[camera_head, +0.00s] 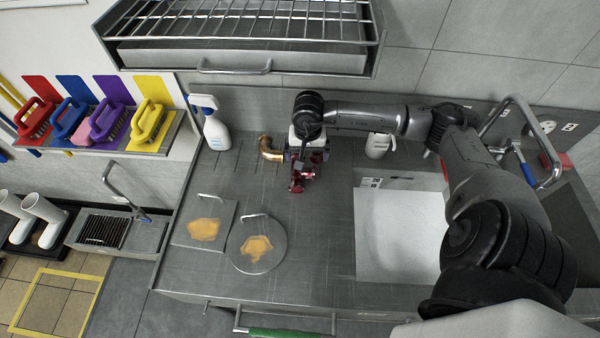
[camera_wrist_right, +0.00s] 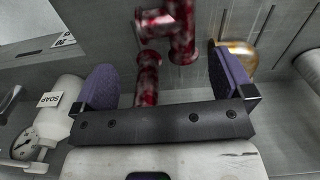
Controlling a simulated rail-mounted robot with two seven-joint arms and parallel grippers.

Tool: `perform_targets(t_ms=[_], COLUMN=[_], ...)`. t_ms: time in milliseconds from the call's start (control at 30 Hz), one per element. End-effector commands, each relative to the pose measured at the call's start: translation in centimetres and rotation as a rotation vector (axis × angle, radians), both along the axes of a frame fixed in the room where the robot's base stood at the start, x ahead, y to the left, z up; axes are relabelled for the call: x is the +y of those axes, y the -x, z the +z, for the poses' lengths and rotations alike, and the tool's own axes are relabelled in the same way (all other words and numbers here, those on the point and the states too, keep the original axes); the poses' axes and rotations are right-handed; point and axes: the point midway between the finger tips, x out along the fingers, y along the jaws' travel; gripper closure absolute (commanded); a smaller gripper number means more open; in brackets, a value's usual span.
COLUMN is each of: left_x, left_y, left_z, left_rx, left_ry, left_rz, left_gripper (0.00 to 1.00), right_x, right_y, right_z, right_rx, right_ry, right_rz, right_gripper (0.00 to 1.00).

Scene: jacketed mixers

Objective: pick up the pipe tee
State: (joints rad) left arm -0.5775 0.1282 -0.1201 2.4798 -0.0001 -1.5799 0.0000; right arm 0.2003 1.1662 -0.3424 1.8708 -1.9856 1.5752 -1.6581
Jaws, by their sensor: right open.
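The pipe tee (camera_head: 297,182) is dark red and shiny and lies on the grey counter, partly hidden by my right gripper (camera_head: 305,158). In the right wrist view the red tee (camera_wrist_right: 183,35) shows at the top, with another red tube section (camera_wrist_right: 148,76) below it, between the jaws. I cannot tell whether these sections are one piece. My right gripper (camera_wrist_right: 166,80) is open there, with purple pads on both sides of the lower red section and apart from it. My left gripper is not in view.
A brass elbow (camera_head: 268,150) stands close left of my gripper and shows beside one finger (camera_wrist_right: 240,58). A spray bottle (camera_head: 212,122), a soap bottle (camera_head: 378,145) and a sink (camera_head: 400,230) are nearby. Two lids (camera_head: 257,244) lie in front.

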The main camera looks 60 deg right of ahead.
Motion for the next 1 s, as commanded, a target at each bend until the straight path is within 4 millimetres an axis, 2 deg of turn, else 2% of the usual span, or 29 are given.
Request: perform_targets(t_ms=[233,600,933,1000], left_x=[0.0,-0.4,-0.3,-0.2], left_y=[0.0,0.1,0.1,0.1], left_z=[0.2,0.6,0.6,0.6], left_rx=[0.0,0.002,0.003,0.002], left_ry=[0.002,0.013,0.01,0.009], left_rz=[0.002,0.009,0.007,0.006], left_gripper=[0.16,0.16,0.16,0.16], right_x=[0.1,0.4,0.4,0.4], right_y=[0.0,0.1,0.1,0.1], right_z=[-1.3,-5.4,-5.9,-5.9], right_rx=[0.001,0.0,0.0,0.0], right_ry=[-0.002,-0.002,0.0,0.0], right_rz=[0.0,-0.001,0.001,0.001], right_gripper=[0.01,0.01,0.01,0.07])
